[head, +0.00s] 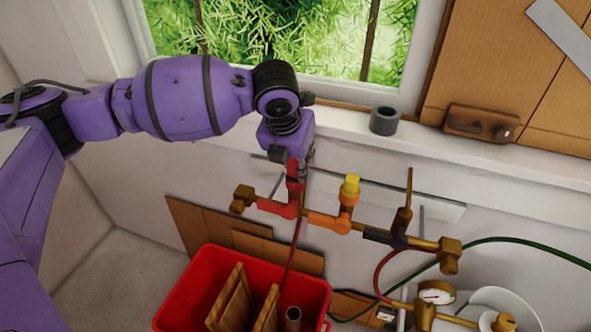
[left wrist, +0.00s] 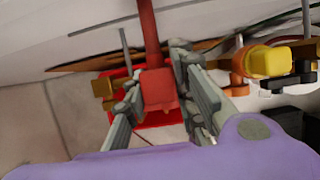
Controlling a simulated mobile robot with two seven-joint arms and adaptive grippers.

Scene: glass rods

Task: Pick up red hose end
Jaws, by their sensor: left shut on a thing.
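A thin dark red hose (head: 293,250) hangs below the gripper towards the red bin. In the left wrist view the two grey fingers of my left gripper (left wrist: 172,98) stand on either side of the red hose end (left wrist: 158,88) and are shut on it. My arm and the gripper body hide part of the grip in the head view. My right gripper is in neither view.
A red bin (head: 185,300) stands below with wooden pieces. A grey ring (head: 384,121) sits on the windowsill. A pressure gauge (head: 436,292) is lower right.

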